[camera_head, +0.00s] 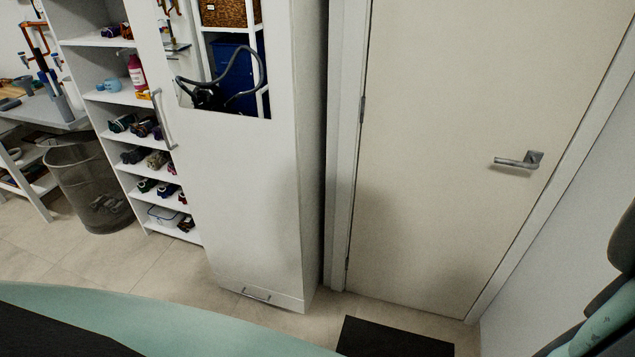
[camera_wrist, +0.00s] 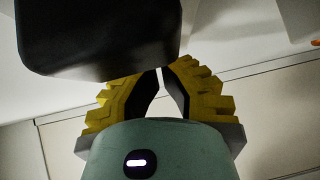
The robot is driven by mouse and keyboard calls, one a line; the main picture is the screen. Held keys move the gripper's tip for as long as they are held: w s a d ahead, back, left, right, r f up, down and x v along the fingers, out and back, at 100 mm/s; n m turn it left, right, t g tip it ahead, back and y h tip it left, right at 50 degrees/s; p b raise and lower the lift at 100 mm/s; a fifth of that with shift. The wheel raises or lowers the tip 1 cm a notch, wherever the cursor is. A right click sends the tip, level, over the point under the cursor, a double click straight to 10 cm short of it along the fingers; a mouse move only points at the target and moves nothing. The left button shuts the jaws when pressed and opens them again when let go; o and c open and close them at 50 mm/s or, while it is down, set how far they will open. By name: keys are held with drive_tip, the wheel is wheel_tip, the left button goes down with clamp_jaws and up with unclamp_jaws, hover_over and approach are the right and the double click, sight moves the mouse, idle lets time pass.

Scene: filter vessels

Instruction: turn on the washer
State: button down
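No washer shows in either view. In the wrist view, my gripper (camera_wrist: 160,76) has two stepped yellow fingers with black inner sides. They lean towards each other, with a narrow pale gap between them. A dark block at the top of that view overlaps the finger ends, so how far they are apart is unclear. I see nothing held between them. My gripper does not show in the head view.
A closed cream door (camera_head: 440,150) with a lever handle (camera_head: 520,161) is at the right. A tall white cabinet (camera_head: 245,190) stands beside it, with open shelves (camera_head: 128,97) and a mesh bin (camera_head: 90,185) to the left. A dark mat (camera_head: 395,341) lies before the door.

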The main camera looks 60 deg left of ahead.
drive_tip(key=shift+s, duration=0.1)
drive_tip(key=shift+f+b, duration=0.15)
drive_tip(key=shift+b, duration=0.2)
drive_tip(key=b, duration=0.2)
drive_tip(key=n+t+b, duration=0.1)
drive_tip(key=b, duration=0.2)
drive_tip(key=n+t+b, duration=0.1)
drive_tip(key=b, duration=0.2)
drive_tip(key=shift+w+d+f, duration=0.25)
drive_tip(key=shift+w+d, duration=0.05)
